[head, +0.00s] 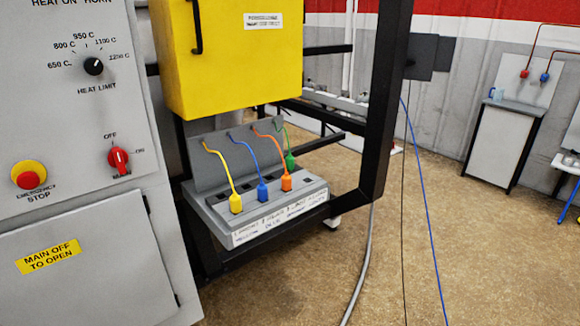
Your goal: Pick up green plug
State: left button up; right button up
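The green plug (290,161) stands on the grey socket panel (206,214) under the yellow box, at the right end of a row of coloured plugs. Its green cable rises behind it to the panel's back plate. The orange plug (286,182) is close beside it at the lower left. The blue plug (262,191) and the yellow plug (236,203) stand further left in the row. Neither of my grippers shows in the head view.
The yellow box (235,60) hangs above the panel. A black frame post (385,100) rises to the panel's right. A grey control cabinet (75,130) stands at the left. Loose cables (366,265) run down to the floor at the right. The brown floor (480,250) in front is mostly open.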

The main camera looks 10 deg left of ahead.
aim_at(289, 160)
jog(key=i+l+u, duration=0.1)
jog(key=u, duration=1.05)
jog(key=i+l+u, duration=0.1)
jog(key=l+u, duration=0.7)
jog(key=k+l+u, duration=0.1)
jog(key=l+u, duration=0.35)
jog(key=l, duration=0.4)
jog(key=k+l, duration=0.1)
jog(key=l, duration=0.35)
jog(key=l+u, duration=0.15)
jog(key=l, duration=0.35)
jog(key=k, duration=0.1)
